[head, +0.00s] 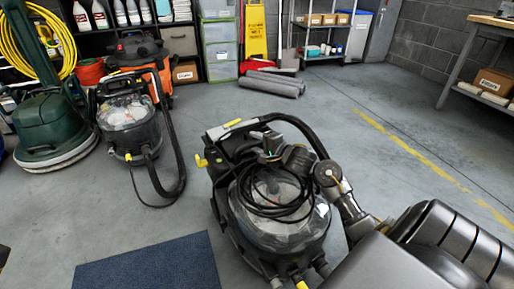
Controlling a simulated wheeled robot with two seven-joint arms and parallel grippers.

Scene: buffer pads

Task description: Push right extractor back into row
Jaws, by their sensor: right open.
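The right extractor (275,225) stands upright on the grey floor at the front middle. It has a clear tank, a black body, a coiled black cord, a black hose arching over its back, and yellow fittings. My right arm reaches in from the lower right, and my right gripper (270,158) is open at the upper part of this extractor, in front of its handle area. Whether the fingers touch it I cannot tell. A similar extractor (130,128) stands farther back on the left. My left gripper is out of view.
A green floor machine (45,125) and an orange-black vacuum (140,50) stand at the back left. A blue mat (150,265) lies front left. Grey rolls (272,82) lie before the shelves. A workbench (495,30) stands far right. Floor right of the extractor is clear, with a yellow line.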

